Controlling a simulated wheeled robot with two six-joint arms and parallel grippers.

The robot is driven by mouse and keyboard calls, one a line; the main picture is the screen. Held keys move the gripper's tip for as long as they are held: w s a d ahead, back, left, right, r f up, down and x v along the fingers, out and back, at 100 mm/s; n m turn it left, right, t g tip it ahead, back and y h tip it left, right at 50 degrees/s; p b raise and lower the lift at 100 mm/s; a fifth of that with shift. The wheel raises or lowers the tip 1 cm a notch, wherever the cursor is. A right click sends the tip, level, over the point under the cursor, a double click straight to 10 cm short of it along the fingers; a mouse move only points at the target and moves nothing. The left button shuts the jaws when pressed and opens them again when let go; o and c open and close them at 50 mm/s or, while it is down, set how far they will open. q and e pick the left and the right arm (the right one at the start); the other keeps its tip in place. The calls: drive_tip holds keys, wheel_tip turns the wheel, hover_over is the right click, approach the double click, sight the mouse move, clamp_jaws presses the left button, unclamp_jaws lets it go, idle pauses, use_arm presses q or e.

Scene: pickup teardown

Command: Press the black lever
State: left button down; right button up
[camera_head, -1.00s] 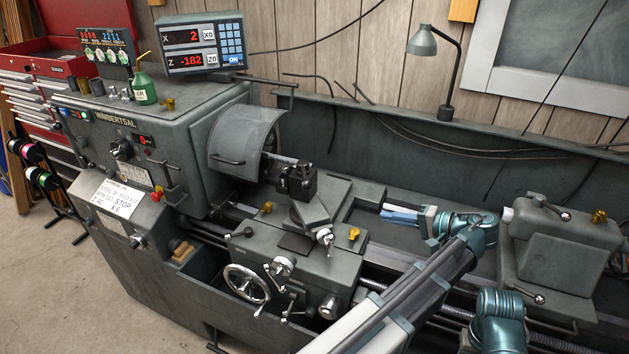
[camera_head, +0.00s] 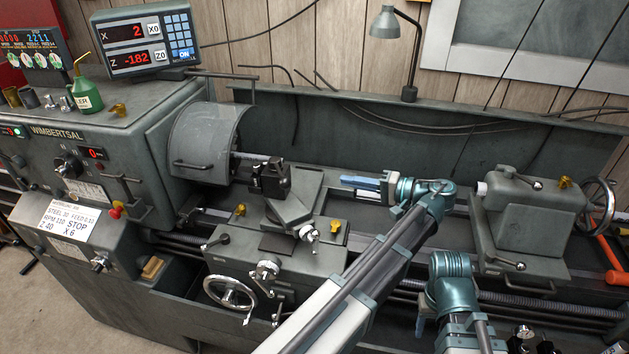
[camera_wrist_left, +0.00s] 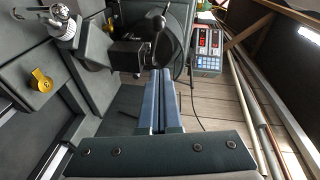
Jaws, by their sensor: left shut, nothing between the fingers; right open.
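Several dark levers show on the grey lathe, and I cannot tell which is the one meant. Among them are a headstock lever (camera_head: 190,215), a carriage lever (camera_head: 216,241) and a tailstock lever (camera_head: 507,263). A black-knobbed lever (camera_wrist_left: 157,24) stands at the tool post in the left wrist view. My left gripper (camera_head: 346,181) is shut and empty above the lathe bed, right of the tool post, pointing left and touching no lever. Its blue fingers (camera_wrist_left: 160,100) lie together in the wrist view. My right gripper (camera_head: 420,326) is mostly hidden at the lower middle, low in front of the bed.
The tool post (camera_head: 268,178) and cross slide stand left of my left gripper. The chuck guard (camera_head: 205,140) is beyond them. The tailstock (camera_head: 525,215) stands to the right. A lamp (camera_head: 395,50) is behind the bed.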

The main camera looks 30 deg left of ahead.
use_arm(q)
drive_tip(key=s+a+f+b, duration=0.2)
drive_tip(key=s+a, duration=0.1)
drive_tip(key=a, duration=0.9)
drive_tip(key=shift+s+a, duration=0.1)
drive_tip(key=shift+s, duration=0.05)
